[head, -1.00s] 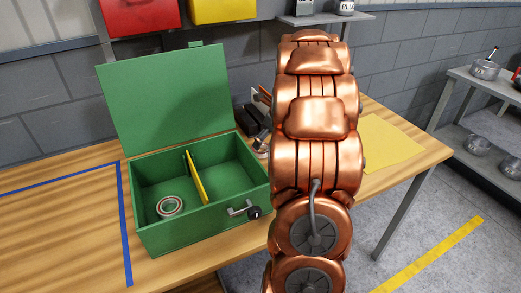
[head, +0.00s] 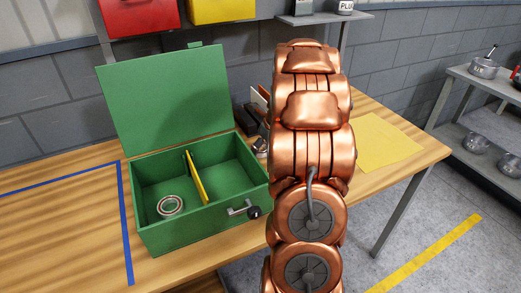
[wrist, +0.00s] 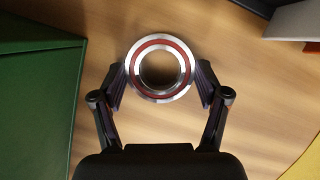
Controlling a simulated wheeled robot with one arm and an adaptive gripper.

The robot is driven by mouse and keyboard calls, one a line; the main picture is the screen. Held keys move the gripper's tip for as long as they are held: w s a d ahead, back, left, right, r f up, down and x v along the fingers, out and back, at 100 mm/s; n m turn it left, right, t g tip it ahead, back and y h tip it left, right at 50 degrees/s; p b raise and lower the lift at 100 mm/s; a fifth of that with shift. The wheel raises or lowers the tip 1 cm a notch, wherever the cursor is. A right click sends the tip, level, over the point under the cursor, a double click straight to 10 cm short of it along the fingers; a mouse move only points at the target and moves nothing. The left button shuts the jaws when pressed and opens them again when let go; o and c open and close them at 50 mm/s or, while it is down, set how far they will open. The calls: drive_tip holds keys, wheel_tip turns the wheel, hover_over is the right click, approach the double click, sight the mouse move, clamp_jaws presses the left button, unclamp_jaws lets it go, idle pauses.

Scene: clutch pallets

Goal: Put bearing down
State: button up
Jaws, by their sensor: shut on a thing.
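A metal ring bearing with a dark red band (wrist: 134,69) sits between the fingers of my gripper (wrist: 160,82) in the wrist view. The fingers are shut on its two sides. Bare wooden table (wrist: 110,90) shows below it; I cannot tell how high it is above the wood. In the head view my arm hides my gripper and this bearing. A second, silver-grey bearing (head: 160,207) lies in the left compartment of the open green box (head: 165,240).
A yellow divider (head: 194,177) splits the box, and its lid (head: 165,100) stands up. A yellow sheet (head: 385,145) lies on the table's right part. Dark items (head: 245,122) stand behind my arm. Blue tape (head: 124,225) marks the table left of the box.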

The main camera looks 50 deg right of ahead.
drive_tip(key=c, duration=0.7)
drive_tip(key=shift+r, duration=0.1)
